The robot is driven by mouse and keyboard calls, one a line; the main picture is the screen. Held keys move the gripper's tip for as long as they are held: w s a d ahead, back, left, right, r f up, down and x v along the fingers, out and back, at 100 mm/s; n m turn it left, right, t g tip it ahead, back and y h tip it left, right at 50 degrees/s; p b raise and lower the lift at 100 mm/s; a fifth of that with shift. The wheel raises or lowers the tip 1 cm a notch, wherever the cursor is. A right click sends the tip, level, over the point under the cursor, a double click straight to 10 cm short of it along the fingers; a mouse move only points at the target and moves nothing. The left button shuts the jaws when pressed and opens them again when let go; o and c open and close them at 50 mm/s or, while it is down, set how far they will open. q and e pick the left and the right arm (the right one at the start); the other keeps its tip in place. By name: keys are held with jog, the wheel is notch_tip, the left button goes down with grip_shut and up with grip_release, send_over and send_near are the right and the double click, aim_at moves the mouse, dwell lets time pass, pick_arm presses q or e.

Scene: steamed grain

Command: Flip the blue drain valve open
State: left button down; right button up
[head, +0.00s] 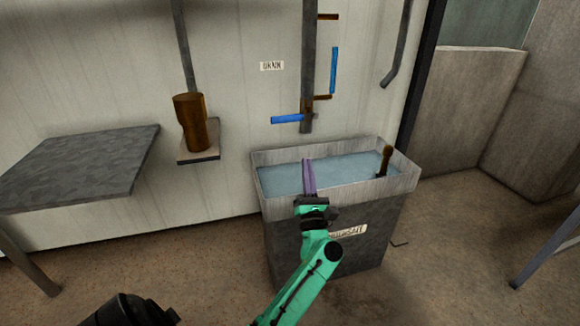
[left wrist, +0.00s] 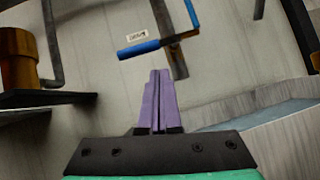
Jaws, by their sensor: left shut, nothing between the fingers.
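A blue valve handle (head: 287,119) sticks out level to the left from the foot of a grey pipe (head: 309,60) on the wall. It also shows in the left wrist view (left wrist: 139,49), just beyond my fingertips. A second blue handle (head: 334,70) stands upright higher up, right of the pipe; its lower part shows in the wrist view (left wrist: 192,10). My left gripper (head: 308,163) has purple fingers, shut and empty. It is below the level handle and a little to its right, apart from it, in front of the water. My right gripper is not in view.
A grey bin of water (head: 262,160) stands under the pipe, with a brown handle (head: 386,160) rising at its right. A brown cylinder (head: 190,120) stands on a small shelf (head: 200,157) at left. A grey table (head: 80,160) is farther left. A small label (head: 272,66) is on the wall.

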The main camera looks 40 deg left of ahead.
aim_at(295, 118)
pick_arm(q)
jog(key=n+g+y, duration=0.1)
jog(key=s+a+n+g+y, duration=0.1)
jog(key=n, duration=0.1)
jog(key=a+n+g+y, duration=0.1)
jog(key=n, duration=0.1)
jog(key=shift+s+r+g, duration=0.2)
jog(key=shift+s+g, duration=0.05)
jog(key=shift+g, duration=0.15)
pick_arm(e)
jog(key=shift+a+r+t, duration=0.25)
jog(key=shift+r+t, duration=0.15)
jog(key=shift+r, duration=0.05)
pick_arm(q)
jog(key=x, duration=1)
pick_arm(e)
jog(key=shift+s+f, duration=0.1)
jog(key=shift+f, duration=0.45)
pick_arm(q)
jog(key=shift+w+d, duration=0.1)
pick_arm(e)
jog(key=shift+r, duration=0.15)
pick_arm(q)
jog(key=shift+r+m+t+h+p, duration=0.45)
jog(key=shift+m+t+p, duration=0.25)
jog(key=shift+m+p, duration=0.2)
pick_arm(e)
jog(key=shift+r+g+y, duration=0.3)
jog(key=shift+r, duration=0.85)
